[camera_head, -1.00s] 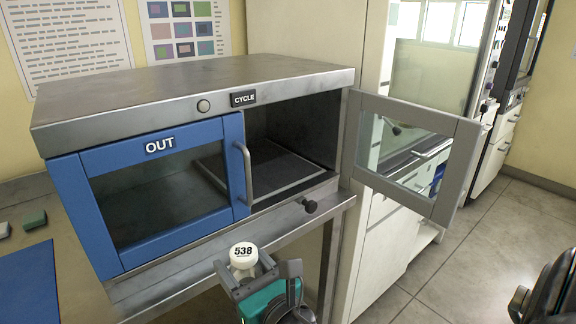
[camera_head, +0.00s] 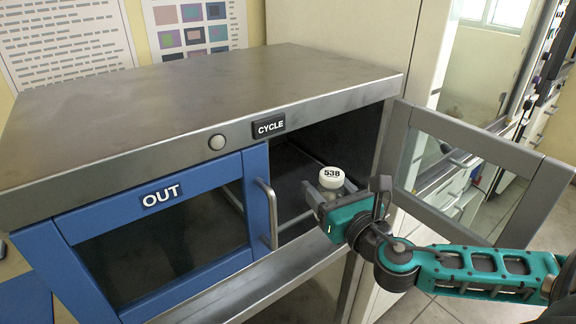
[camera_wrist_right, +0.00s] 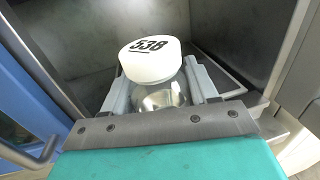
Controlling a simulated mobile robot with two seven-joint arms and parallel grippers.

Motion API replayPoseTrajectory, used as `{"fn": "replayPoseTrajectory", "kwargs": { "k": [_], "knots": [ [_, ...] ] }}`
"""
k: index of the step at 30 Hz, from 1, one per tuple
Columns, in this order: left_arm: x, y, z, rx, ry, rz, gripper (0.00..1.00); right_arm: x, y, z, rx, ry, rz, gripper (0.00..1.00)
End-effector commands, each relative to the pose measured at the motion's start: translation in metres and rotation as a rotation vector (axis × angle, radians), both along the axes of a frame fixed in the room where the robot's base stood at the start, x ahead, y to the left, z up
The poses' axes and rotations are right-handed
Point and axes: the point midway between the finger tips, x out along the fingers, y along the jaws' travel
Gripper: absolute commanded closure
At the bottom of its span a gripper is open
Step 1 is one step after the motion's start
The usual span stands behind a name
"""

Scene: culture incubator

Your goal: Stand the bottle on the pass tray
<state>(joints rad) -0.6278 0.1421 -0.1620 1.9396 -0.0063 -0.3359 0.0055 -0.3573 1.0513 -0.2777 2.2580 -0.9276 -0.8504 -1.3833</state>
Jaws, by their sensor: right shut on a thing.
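The bottle (camera_head: 331,178) has a white cap marked 538 and a clear body. My right gripper (camera_head: 326,190) is shut on it and holds it at the mouth of the right-hand compartment of the pass box. In the right wrist view the bottle (camera_wrist_right: 152,62) stands roughly upright between the fingers (camera_wrist_right: 160,92). The pass tray (camera_wrist_right: 222,82) lies on the compartment floor beyond the bottle. In the head view the tray (camera_head: 287,185) is partly hidden by the gripper and bottle. My left gripper is not in view.
The blue OUT door (camera_head: 160,230) is closed, with a vertical handle (camera_head: 267,213) beside the opening. The grey door (camera_head: 475,180) stands open to the right, close to my right arm. A CYCLE label (camera_head: 268,126) sits above the opening.

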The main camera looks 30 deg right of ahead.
Motion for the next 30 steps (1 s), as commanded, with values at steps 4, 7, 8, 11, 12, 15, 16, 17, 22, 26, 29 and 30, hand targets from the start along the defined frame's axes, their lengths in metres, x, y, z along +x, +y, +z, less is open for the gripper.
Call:
{"fn": "replayPoseTrajectory", "kwargs": {
  "k": [4, 7, 8, 11, 12, 15, 16, 17, 22, 26, 29, 30],
  "knots": [
    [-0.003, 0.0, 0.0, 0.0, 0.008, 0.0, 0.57, 0.026, -0.003, 0.003, 0.0, -0.006, -0.002, 0.8],
    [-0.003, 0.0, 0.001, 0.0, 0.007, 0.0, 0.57, 0.044, -0.006, 0.003, 0.0, -0.006, -0.003, 0.8],
    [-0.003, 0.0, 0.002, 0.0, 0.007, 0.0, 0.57, 0.05, -0.006, 0.003, 0.0, -0.006, -0.001, 0.8],
    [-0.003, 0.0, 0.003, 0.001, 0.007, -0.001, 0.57, 0.069, -0.008, 0.003, 0.0, -0.005, -0.002, 0.8],
    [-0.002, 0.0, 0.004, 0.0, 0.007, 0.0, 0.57, 0.077, -0.009, 0.003, 0.002, -0.004, -0.002, 0.8],
    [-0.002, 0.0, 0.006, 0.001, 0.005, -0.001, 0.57, 0.097, -0.011, 0.003, 0.001, -0.005, -0.002, 0.8],
    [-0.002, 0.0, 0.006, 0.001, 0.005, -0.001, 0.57, 0.104, -0.012, 0.003, 0.001, -0.004, -0.001, 0.8],
    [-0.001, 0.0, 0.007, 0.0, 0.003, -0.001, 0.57, 0.11, -0.013, 0.002, 0.002, -0.004, -0.003, 0.8],
    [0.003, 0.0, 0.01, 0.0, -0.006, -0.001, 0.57, 0.138, -0.016, 0.002, 0.001, -0.002, -0.001, 0.8],
    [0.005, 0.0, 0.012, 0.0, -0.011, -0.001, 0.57, 0.147, -0.017, 0.0, 0.0, 0.0, 0.001, 0.8],
    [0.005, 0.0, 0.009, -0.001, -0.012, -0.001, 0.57, 0.149, -0.017, -0.01, 0.0, 0.003, 0.001, 0.8],
    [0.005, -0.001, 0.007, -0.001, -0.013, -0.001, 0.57, 0.148, -0.017, -0.017, 0.0, 0.004, -0.001, 0.8]
  ]
}}
